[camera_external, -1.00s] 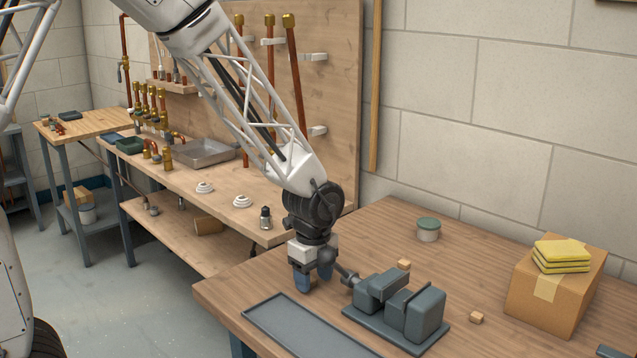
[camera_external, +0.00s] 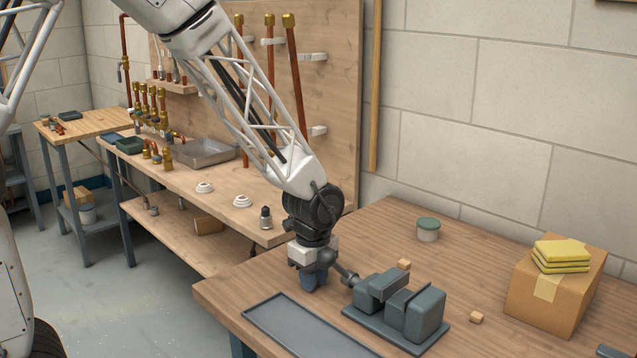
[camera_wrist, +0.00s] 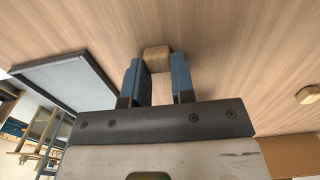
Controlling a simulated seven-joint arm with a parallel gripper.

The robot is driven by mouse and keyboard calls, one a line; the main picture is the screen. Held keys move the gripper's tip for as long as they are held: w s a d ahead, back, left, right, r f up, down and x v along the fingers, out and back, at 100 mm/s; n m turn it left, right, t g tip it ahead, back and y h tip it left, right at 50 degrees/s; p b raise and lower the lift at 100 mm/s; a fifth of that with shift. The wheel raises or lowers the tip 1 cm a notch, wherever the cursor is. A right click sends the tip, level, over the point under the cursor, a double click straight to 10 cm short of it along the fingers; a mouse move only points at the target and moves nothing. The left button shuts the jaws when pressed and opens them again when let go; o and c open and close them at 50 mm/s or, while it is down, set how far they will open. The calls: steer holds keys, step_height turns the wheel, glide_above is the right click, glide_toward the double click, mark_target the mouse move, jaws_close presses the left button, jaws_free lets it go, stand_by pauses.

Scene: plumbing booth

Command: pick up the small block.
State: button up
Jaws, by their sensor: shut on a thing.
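My gripper (camera_external: 314,279) points down at the table, behind the far end of the grey tray (camera_external: 258,318). The external view hides this block behind the fingers. It is at or close to the tabletop; I cannot tell whether it touches. Two other small wooden blocks lie on the table: one behind the vise (camera_external: 404,264) and one to its right (camera_external: 476,317).
The grey vise (camera_external: 400,308) stands just right of my gripper, its handle end very near the fingers. A lidded tin (camera_external: 428,230) stands farther back. A cardboard box (camera_external: 556,290) with yellow sponges (camera_external: 562,256) is at the right. The table's left edge is near.

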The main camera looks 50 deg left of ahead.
steer(key=shift+r, duration=0.1)
stand_by(0.3)
steer(key=shift+r, duration=0.65)
step_height(320, 180, up, 2)
steer(key=s, duration=0.5)
steer(key=s+r, duration=0.1)
steer(key=s, duration=0.4)
steer(key=s+a, duration=0.1)
steer(key=s, duration=0.5)
steer(key=shift+r, duration=0.25)
